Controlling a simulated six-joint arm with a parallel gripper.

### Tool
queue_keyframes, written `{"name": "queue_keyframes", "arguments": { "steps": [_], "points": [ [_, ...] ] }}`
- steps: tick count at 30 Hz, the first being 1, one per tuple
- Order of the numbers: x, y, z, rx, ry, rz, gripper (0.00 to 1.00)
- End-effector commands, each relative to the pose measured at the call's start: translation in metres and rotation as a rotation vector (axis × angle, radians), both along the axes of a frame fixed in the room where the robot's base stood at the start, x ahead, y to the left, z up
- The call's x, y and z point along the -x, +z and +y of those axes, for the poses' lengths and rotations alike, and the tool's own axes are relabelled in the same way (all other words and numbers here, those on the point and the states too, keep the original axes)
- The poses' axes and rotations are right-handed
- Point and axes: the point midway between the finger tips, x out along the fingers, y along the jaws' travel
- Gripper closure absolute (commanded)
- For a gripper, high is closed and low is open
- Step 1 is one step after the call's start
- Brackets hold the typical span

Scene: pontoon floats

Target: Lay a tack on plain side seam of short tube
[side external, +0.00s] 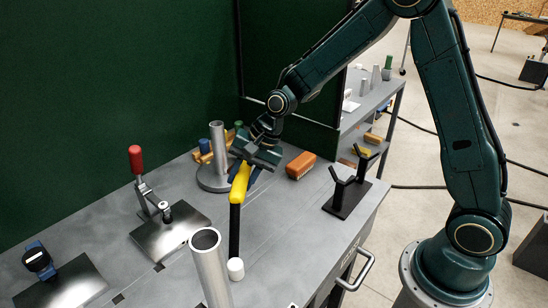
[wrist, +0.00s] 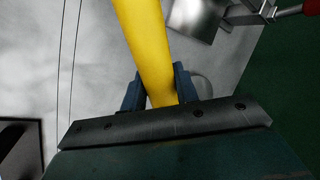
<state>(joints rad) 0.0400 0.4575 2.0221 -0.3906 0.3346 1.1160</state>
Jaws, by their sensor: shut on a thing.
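My gripper (side external: 250,172) is shut on the yellow handle of a torch-like tool (side external: 240,184). The tool's black shaft points down toward the bench, with a white cylinder (side external: 235,268) at its lower end; I cannot tell whether they touch. In the wrist view the yellow handle (wrist: 146,45) runs up between the two blue fingers (wrist: 158,88). A grey open tube (side external: 209,262) stands in the foreground, left of the white cylinder, its lower part cut off by the frame. Another grey tube (side external: 217,145) stands upright on a round base behind. I cannot tell which is the short tube; no seam is discernible.
A red-handled clamp (side external: 143,180) stands on a metal plate (side external: 170,238) at left. A blue-topped clamp (side external: 38,260) is at far left. An orange block (side external: 300,165) and a black forked rest (side external: 345,198) are at right. A green screen (side external: 110,80) backs the bench.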

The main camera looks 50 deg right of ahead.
Motion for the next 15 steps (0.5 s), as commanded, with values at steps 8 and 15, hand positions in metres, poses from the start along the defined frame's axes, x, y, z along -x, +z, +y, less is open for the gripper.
{"name": "queue_keyframes", "arguments": {
  "steps": [8, 15],
  "points": [
    [-0.0029, 0.0001, 0.0004, -0.001, 0.000, -0.006, 1.00],
    [-0.0041, -0.0012, 0.0003, -0.001, 0.000, -0.006, 1.00]
  ]
}}
